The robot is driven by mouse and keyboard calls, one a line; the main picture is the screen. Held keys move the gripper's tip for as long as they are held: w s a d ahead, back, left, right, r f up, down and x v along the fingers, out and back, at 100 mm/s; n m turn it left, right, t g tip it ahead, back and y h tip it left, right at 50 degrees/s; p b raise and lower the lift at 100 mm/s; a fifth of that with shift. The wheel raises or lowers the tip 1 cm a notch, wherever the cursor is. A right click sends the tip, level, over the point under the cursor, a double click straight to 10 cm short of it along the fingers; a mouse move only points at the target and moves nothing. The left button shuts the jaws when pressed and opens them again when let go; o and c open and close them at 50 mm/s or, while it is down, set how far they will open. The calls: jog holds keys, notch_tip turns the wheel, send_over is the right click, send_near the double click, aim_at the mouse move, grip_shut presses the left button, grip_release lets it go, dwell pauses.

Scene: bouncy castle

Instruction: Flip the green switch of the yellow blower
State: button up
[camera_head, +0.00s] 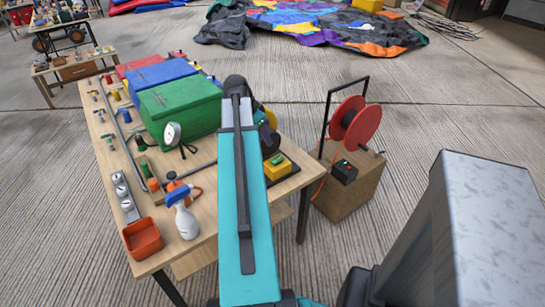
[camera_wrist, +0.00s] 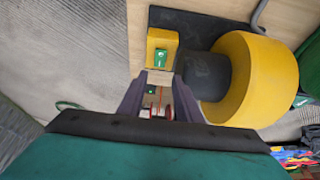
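The yellow blower (camera_wrist: 268,78) shows at the right in the wrist view, with a dark cylindrical part on its left side. Beside it is a small yellow box (camera_wrist: 153,38) with a green switch (camera_wrist: 161,56) on its face. In the head view the same yellow box (camera_head: 279,171) with the green switch (camera_head: 277,160) is on the table's right side, and my arm hides most of the blower. My gripper (camera_wrist: 157,80) is open, its two dark fingers apart with nothing held. Its tips appear just below the green switch in the wrist view; contact cannot be told.
The wooden table (camera_head: 205,218) holds green (camera_head: 180,107), blue and red toolboxes, a gauge (camera_head: 172,133), a spray bottle (camera_head: 186,221) and an orange bin (camera_head: 142,239). A red reel (camera_head: 355,122) stands on a wooden crate (camera_head: 347,195) right of the table.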

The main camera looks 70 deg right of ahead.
aim_at(277, 159)
jog(key=shift+f, duration=0.2)
jog(key=shift+p+x, duration=0.7)
jog(key=shift+x, duration=6.05)
jog(key=shift+w, duration=0.1)
jog(key=shift+c, duration=0.2)
